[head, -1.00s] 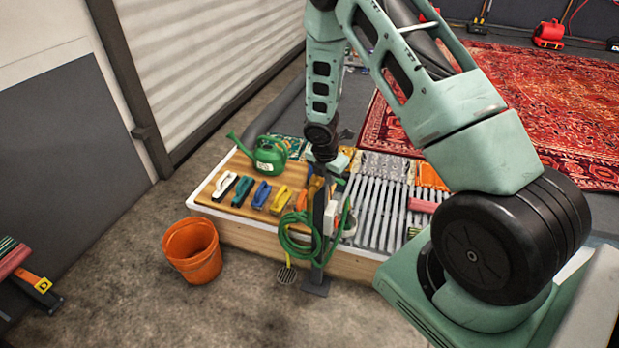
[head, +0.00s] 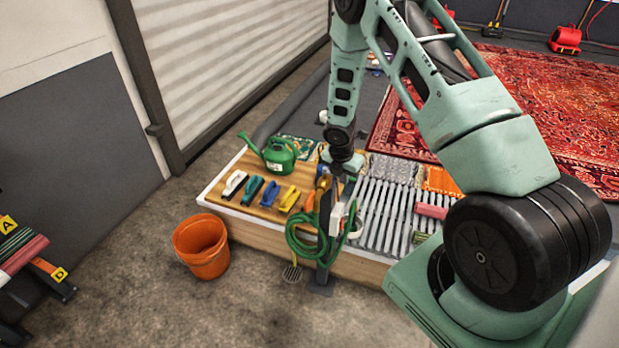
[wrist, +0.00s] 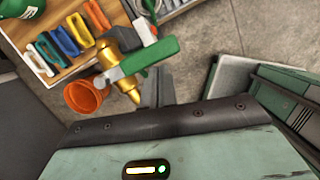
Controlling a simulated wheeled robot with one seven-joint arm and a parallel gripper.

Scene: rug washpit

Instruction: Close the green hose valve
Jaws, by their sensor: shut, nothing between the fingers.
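The green hose valve shows in the wrist view as a brass body with a green lever (wrist: 150,57). The lever lies crosswise over the brass. My gripper (head: 340,170) is over the post top, close to the valve. It is shut and empty; its fingertips are not clear, and I cannot tell whether they touch the lever.
A low wooden deck (head: 270,234) holds a green watering can (head: 280,154), several coloured brushes and grey slats (head: 387,215). An orange bucket (head: 202,247) stands on the concrete floor at its front left. A red rug (head: 575,110) lies behind.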

